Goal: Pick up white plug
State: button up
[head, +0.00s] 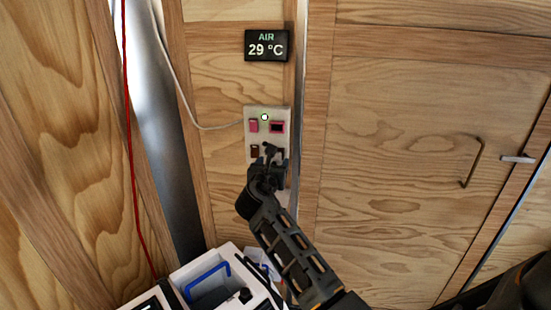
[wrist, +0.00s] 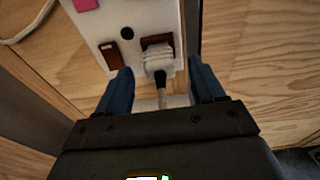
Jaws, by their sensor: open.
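The white plug (wrist: 159,62) shows in the wrist view, seated at a dark socket on the light wall panel (wrist: 140,20). Its cord hangs down between my fingers. My gripper (wrist: 158,88) is open, with one blue finger on each side of the cord, just below and in front of the plug. In the head view my gripper (head: 270,152) is at the lower part of the wall panel (head: 284,112) and hides the plug.
The panel has pink-red switches (head: 253,126), a lit green lamp (head: 264,117) and a second, brown socket (wrist: 111,54). A white cable (head: 180,90) runs to its left side. A display (head: 266,46) reads 29 °C. A white box with a blue handle (head: 207,272) stands below left.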

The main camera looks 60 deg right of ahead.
aim_at(274, 161)
jog(key=x, duration=0.3)
jog(key=shift+w+d, duration=0.1)
jog(key=c, duration=1.2)
